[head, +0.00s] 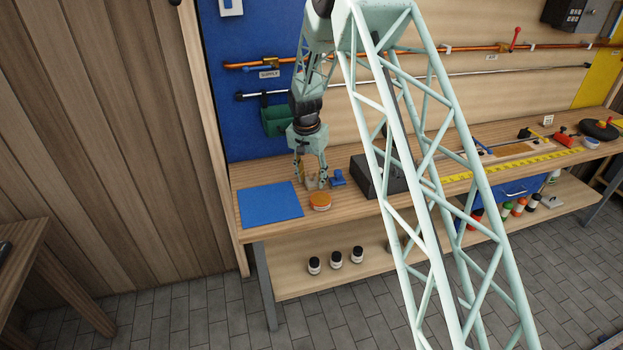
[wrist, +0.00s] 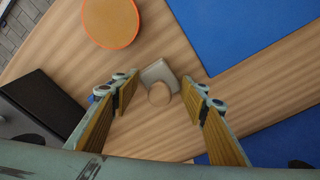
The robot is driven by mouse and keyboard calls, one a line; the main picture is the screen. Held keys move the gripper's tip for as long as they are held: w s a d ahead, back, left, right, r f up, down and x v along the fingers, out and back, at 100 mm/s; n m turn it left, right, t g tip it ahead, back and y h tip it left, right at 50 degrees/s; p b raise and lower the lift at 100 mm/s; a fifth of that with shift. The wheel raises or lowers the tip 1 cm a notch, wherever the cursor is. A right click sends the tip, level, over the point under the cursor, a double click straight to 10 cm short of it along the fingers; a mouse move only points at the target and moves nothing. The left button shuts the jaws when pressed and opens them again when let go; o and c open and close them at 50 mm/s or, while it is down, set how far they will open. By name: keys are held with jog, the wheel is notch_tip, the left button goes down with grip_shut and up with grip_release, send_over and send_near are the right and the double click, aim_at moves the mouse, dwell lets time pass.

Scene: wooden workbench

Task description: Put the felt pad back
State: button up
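A small grey block (wrist: 157,73) with a round tan knob (wrist: 159,94) on it shows in the wrist view, between my fingers. It may be the felt pad, but I cannot tell for certain. My gripper (wrist: 161,90) is open, with one finger on each side of the block and a gap to both. In the head view my gripper (head: 311,184) points down at the bench, just behind a round orange-topped piece (head: 320,200). That orange disc (wrist: 110,22) is at the upper left in the wrist view.
A blue mat (head: 270,204) lies left of my gripper, and also shows in the wrist view (wrist: 255,30). A small blue object (head: 338,178) and a dark box (head: 372,178) stand to the right. The blue wall board (head: 240,110) is close behind. Bare wood lies around the block.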

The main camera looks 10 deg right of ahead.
aim_at(310, 183)
jog(key=o, duration=0.3)
jog(key=shift+o, duration=0.2)
jog(key=shift+r, duration=0.1)
notch_tip(310, 183, up, 12)
jog(key=s+a+p, duration=0.1)
jog(key=shift+s+p, duration=0.2)
jog(key=shift+p, duration=0.2)
jog(key=shift+r, duration=0.1)
dwell(0.9)
